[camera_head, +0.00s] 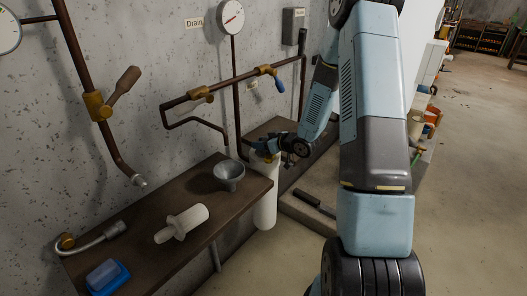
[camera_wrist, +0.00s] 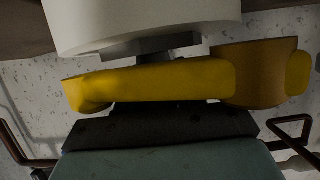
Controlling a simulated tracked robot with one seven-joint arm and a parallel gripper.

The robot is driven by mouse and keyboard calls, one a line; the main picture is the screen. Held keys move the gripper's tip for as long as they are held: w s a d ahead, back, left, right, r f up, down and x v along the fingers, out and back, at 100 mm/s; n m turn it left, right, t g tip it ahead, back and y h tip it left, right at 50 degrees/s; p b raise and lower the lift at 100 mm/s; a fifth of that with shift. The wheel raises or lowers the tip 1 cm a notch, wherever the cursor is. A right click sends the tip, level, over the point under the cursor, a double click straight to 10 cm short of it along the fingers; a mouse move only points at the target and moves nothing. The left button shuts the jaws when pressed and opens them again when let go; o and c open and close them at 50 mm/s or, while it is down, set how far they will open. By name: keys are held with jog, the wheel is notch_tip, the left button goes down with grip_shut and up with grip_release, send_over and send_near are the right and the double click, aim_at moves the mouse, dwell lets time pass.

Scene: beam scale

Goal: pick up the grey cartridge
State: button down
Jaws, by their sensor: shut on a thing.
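A pale grey-white cylinder, which I take for the cartridge (camera_head: 265,206), is upright at the right end of the wooden shelf, its lower part below shelf level. It has a yellow top. My gripper (camera_head: 268,148) is at that yellow top and shut on it, with the arm reaching in from the right. In the wrist view, the pale round end of the cartridge (camera_wrist: 145,22) fills the upper edge, with the yellow part (camera_wrist: 155,82) just below it. The fingertips are mostly hidden, so the exact grip is unclear.
The shelf (camera_head: 145,250) carries a grey funnel (camera_head: 229,175) close left of the cartridge, a white bottle-like piece (camera_head: 182,222), a bent hose (camera_head: 92,241) and a blue block (camera_head: 106,275). Brown wall pipes (camera_head: 235,80) run behind the gripper. Open floor (camera_head: 470,190) lies to the right.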

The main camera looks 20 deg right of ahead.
notch_tip(320, 180, up, 18)
dwell(0.6)
dwell(0.6)
